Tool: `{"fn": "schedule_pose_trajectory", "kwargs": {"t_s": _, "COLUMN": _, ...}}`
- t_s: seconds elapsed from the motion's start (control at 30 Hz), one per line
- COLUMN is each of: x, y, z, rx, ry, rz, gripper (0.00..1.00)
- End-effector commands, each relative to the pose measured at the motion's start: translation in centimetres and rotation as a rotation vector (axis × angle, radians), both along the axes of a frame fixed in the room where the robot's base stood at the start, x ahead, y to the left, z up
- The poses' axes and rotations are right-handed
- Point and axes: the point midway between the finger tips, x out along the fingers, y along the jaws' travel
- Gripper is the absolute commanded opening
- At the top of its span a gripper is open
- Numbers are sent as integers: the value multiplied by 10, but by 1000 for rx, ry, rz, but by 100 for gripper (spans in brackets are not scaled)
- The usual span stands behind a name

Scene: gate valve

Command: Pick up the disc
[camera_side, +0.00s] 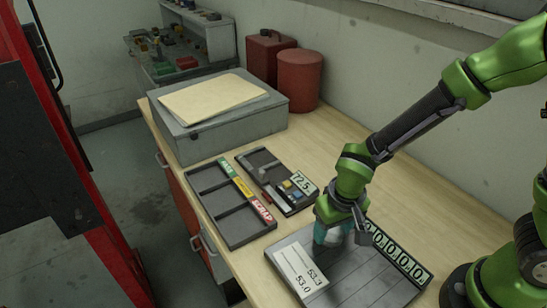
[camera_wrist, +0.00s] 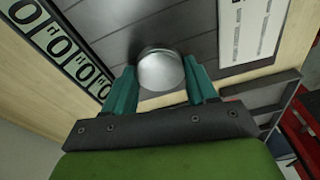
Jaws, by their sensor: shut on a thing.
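The disc is a round, smooth silver-grey piece (camera_wrist: 160,70). In the wrist view it sits between the two teal fingers of my gripper (camera_wrist: 161,86), which is shut on it. In the side view my gripper (camera_side: 334,238) points down over the dark slatted tray (camera_side: 352,291) at the front of the bench. The disc is mostly hidden there by the fingers. I cannot tell whether the disc touches the tray or is a little above it.
A sorting tray (camera_side: 228,205) with coloured labels and a smaller gauge tray (camera_side: 277,180) lie behind. A grey case (camera_side: 222,127) and red cans (camera_side: 299,79) stand farther back.

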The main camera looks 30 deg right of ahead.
Motion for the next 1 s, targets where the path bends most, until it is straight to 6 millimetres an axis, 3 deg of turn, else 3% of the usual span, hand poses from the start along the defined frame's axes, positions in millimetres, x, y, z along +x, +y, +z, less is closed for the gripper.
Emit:
{"fn": "schedule_pose_trajectory", "kwargs": {"t_s": 0.1, "x": 1, "y": 0, "z": 1, "rx": 1, "ry": -2, "rz": 0, "gripper": 11}}
{"fn": "schedule_pose_trajectory", "kwargs": {"t_s": 0.37, "x": 1, "y": 0, "z": 5, "rx": 2, "ry": -4, "rz": -1, "gripper": 11}}
{"fn": "schedule_pose_trajectory", "kwargs": {"t_s": 0.8, "x": 1, "y": 0, "z": 83, "rx": 4, "ry": -7, "rz": 0, "gripper": 11}}
{"fn": "schedule_pose_trajectory", "kwargs": {"t_s": 0.9, "x": 1, "y": -2, "z": 92, "rx": 1, "ry": -3, "rz": -8, "gripper": 11}}
{"fn": "schedule_pose_trajectory", "kwargs": {"t_s": 1.0, "x": 4, "y": -8, "z": 84, "rx": -2, "ry": 1, "rz": -25, "gripper": 11}}
